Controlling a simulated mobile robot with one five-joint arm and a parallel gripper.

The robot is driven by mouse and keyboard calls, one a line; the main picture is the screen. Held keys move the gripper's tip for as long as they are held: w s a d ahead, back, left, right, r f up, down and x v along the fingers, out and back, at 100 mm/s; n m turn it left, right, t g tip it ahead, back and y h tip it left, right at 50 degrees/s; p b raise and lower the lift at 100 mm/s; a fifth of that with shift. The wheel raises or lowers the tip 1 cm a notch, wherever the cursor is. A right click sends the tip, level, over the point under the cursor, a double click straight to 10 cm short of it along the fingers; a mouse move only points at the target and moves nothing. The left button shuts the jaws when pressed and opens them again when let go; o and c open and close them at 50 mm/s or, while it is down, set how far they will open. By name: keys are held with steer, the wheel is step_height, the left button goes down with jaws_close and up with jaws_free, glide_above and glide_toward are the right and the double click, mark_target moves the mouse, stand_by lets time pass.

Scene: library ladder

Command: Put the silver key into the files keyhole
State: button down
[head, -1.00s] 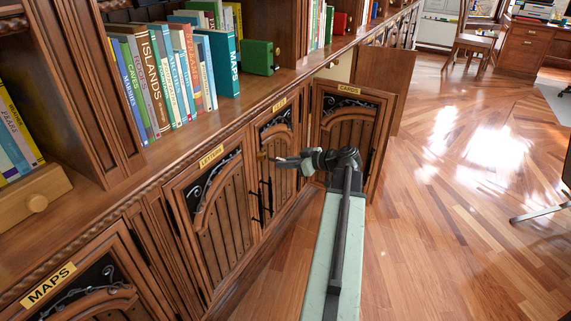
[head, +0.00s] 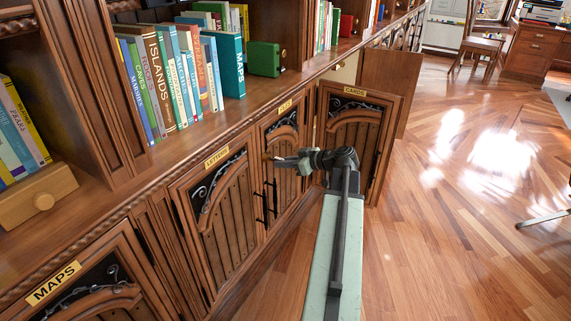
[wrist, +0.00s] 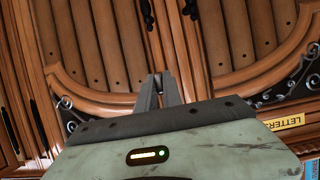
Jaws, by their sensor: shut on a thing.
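The files door (head: 285,178) stands shut in the middle of the head view, with a small yellow label (head: 285,107) above it. My gripper (head: 272,157) is at the upper part of this door, its tips very near or touching the wood by a small brass-coloured spot. In the wrist view, my gripper's fingers (wrist: 158,92) are nearly together and point at the door panels. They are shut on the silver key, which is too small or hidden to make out. The keyhole cannot be told clearly behind the fingertips, nor whether the key is in it.
The letters door (head: 222,215) is shut on the left, with dark bar handles (head: 266,203) beside the files door. The cards door (head: 352,140) stands open close to the right of my arm. Books (head: 175,80) and a green box (head: 264,58) stand on the shelf above.

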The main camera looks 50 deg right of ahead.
steer(key=shift+w+a, duration=0.1)
steer(key=shift+w, duration=0.35)
steer(key=c, duration=1.4)
jaws_free()
steer(key=p+v, duration=0.3)
steer(key=v, duration=0.4)
steer(key=shift+s, duration=0.3)
steer(key=shift+r, duration=0.15)
